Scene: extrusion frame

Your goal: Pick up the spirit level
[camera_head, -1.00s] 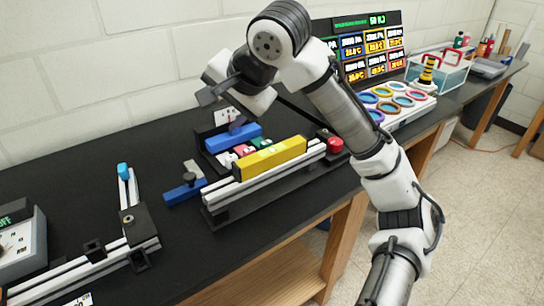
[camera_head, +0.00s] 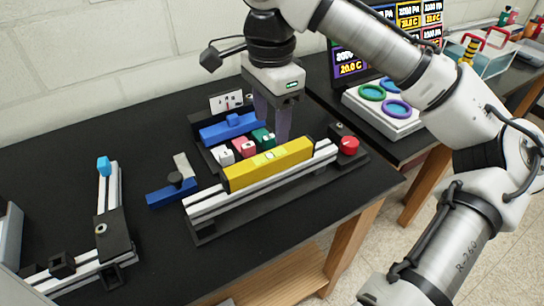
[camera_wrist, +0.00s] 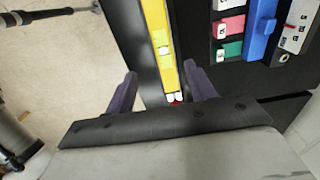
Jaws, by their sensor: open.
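The spirit level is a long yellow bar (camera_head: 245,176) with a pale vial window, lying along the top of a silver extrusion rail (camera_head: 205,205). My gripper (camera_head: 271,132) points down with its purple fingers open, above or just behind the right half of the level; the exact height gap is hard to tell. In the wrist view the level (camera_wrist: 157,20) runs up the picture from between the open fingers (camera_wrist: 162,84). One finger is on either side of its line, and nothing is visibly gripped.
Behind the level are a dark tray with white, pink and green blocks (camera_head: 263,138) and a blue piece (camera_head: 230,128). A red knob (camera_head: 348,145) is at the rail's right end. A blue tool (camera_head: 171,192) lies left. Bare black bench is at the front.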

